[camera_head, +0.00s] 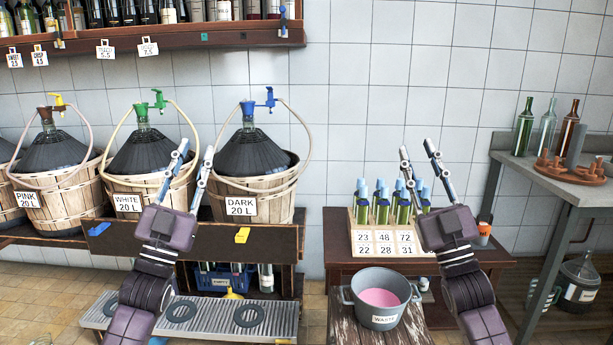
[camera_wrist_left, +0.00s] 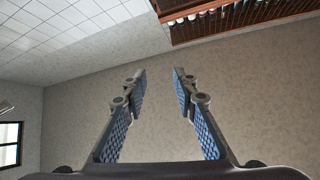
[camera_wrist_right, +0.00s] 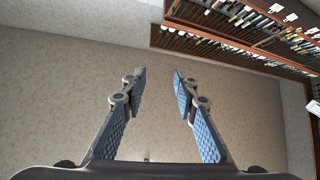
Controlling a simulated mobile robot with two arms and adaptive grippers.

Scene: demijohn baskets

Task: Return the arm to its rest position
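My left gripper (camera_head: 194,163) is raised in front of the demijohn baskets in the head view. Its fingers are apart and nothing is between them; the left wrist view (camera_wrist_left: 158,78) shows the same against a bare wall. My right gripper (camera_head: 418,150) is raised in front of the bottle rack at right. Its fingers are also apart and empty, as in the right wrist view (camera_wrist_right: 158,78). Both arms come up from the bottom of the head view and point upward. Neither gripper appears to touch anything.
Demijohns in baskets labelled WHITE (camera_head: 128,202) and DARK (camera_head: 241,207) stand on a wooden bench behind my left arm. A numbered bottle rack (camera_head: 375,243) and a grey WASTE pot (camera_head: 384,319) with pink liquid are near my right arm. A grey counter (camera_head: 585,197) stands at right.

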